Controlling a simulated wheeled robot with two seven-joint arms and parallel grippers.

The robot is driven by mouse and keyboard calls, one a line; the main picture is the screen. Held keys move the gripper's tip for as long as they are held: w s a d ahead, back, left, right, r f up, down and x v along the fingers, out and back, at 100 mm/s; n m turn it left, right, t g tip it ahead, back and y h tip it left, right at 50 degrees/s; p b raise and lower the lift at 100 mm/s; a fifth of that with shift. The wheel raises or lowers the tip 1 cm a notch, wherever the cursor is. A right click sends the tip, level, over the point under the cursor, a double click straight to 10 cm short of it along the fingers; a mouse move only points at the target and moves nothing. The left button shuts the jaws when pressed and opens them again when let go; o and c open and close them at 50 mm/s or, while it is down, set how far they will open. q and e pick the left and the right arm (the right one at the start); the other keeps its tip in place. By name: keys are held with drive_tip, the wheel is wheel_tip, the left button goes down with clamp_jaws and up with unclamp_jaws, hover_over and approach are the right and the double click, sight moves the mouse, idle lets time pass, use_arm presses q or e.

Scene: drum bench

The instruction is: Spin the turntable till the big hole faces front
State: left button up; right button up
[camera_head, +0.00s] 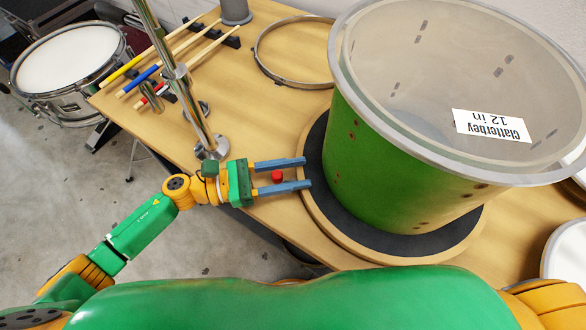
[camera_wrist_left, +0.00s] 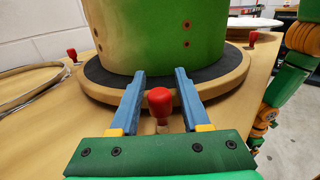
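The green drum shell (camera_head: 395,165) stands upright on the round turntable (camera_head: 312,195), which has a dark mat and a wooden rim. A clear top with a "Clatterbey 12 in" label covers the drum. Small dark holes show on its wall; I see no big hole in either view. The wall facing my left wrist is part tan, part green (camera_wrist_left: 210,35). My left gripper (camera_head: 296,174) is open at the turntable's left edge, its blue fingers on either side of a red knob (camera_head: 277,176), with gaps. The knob also shows in the left wrist view (camera_wrist_left: 160,101).
Other red knobs stand around the turntable at left (camera_wrist_left: 72,54) and right (camera_wrist_left: 252,38). A chrome stand (camera_head: 185,90) rises close behind my left gripper. A metal hoop (camera_head: 262,50) and drumsticks (camera_head: 165,62) lie farther back. A snare drum (camera_head: 68,60) stands off the bench.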

use_arm(q)
clamp_jaws()
idle(1.2)
